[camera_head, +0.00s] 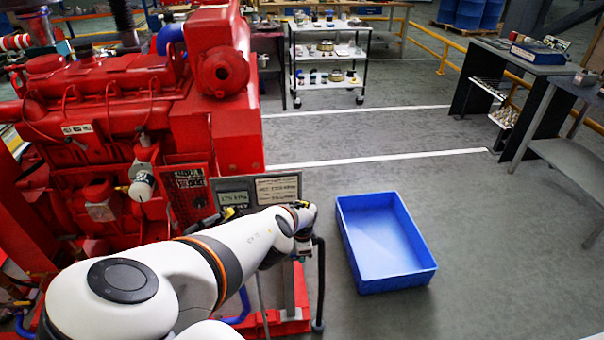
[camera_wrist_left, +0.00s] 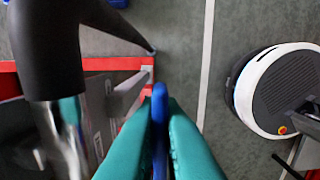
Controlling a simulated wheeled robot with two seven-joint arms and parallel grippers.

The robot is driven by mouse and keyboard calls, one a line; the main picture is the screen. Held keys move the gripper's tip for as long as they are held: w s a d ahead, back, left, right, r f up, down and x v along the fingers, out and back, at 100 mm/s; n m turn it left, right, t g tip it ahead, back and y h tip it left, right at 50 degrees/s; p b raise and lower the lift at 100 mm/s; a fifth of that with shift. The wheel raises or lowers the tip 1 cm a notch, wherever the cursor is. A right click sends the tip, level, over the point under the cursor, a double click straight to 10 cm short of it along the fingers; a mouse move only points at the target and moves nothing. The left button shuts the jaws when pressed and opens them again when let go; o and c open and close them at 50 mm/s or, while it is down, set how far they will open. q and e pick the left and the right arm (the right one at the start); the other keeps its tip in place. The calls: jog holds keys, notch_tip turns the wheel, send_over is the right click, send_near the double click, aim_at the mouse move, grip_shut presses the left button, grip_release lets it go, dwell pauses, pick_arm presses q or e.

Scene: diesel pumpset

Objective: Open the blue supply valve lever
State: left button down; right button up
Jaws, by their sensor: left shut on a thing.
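The blue lever (camera_wrist_left: 160,118) shows in the left wrist view as a narrow blue strip, seen nearly edge-on. My left gripper (camera_wrist_left: 160,108) has its two teal fingers shut on it, one on each side. In the head view my white left arm reaches across the front of the red pumpset (camera_head: 115,110). Its wrist is beside the gauge panel (camera_head: 232,192). The arm hides the lever and the fingertips there. The valve body cannot be made out, so I cannot tell the lever's angle to its pipe. My right gripper is in neither view.
A blue open bin (camera_head: 385,240) stands empty on the floor to the right. A dark pipe (camera_wrist_left: 45,45) passes close to my left gripper. A shelf trolley (camera_head: 328,55) stands at the back and a bench (camera_head: 535,65) at the right. The middle floor is clear.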

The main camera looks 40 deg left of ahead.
pick_arm(q)
jog(key=shift+s+d+f, duration=0.1)
jog(key=shift+s+f, duration=0.05)
jog(key=shift+f, duration=0.05)
jog(key=c, duration=1.8)
grip_release()
jog(key=shift+o, duration=1.2)
jog(key=shift+r, duration=0.15)
notch_tip(320, 180, up, 12)
jog(key=p, duration=1.1)
jog(key=shift+p, duration=0.35)
jog(key=shift+w, duration=0.2)
